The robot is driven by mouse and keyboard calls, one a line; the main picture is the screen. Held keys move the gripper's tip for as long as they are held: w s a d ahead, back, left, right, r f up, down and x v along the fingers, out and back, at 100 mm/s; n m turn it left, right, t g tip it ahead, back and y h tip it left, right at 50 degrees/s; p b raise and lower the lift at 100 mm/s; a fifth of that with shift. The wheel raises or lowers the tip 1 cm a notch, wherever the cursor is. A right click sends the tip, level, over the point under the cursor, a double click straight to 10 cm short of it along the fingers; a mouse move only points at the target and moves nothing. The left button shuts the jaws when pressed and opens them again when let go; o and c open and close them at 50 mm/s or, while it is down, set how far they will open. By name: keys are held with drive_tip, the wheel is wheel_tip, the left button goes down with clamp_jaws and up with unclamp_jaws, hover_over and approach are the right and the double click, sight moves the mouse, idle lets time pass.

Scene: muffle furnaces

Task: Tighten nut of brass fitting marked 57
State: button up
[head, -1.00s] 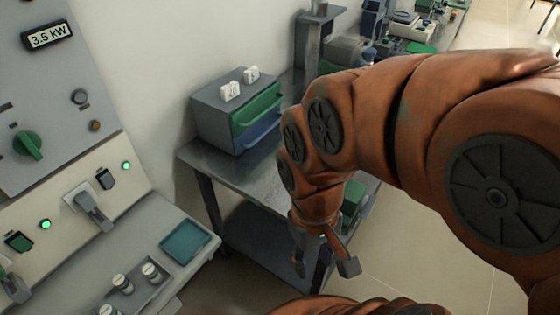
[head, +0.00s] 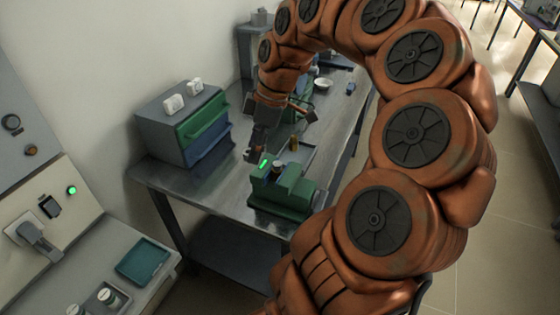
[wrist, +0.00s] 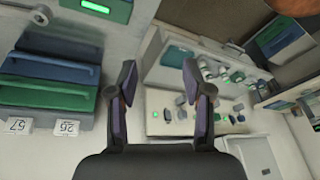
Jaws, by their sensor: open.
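No brass fitting or nut can be made out for certain. Two white number tags stand on top of a grey drawer box (head: 160,121). In the wrist view one tag (wrist: 17,125) seems to read 57 and the other tag (wrist: 66,127) seems to read 26, though both are small. The box has a green drawer (head: 203,117) above a blue drawer (head: 209,143). My gripper (head: 283,136) is above the bench, right of the drawer box and behind a green device (head: 284,193). Its fingers, also in the wrist view (wrist: 160,78), are spread with nothing between them.
The green device has a lit display and sits at the bench's near edge. A shallow tray (head: 300,158) lies behind it. A furnace control panel (head: 40,220) with a teal tray (head: 143,260) is at the left. Open floor (head: 510,200) lies at the right.

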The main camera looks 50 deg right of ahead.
drive_tip(key=t, duration=0.1)
approach(278, 163)
drive_tip(key=shift+n, duration=0.4)
drive_tip(key=shift+p+x, duration=0.8)
drive_tip(key=shift+x, duration=3.4)
drive_tip(key=shift+f, duration=0.1)
clamp_jaws()
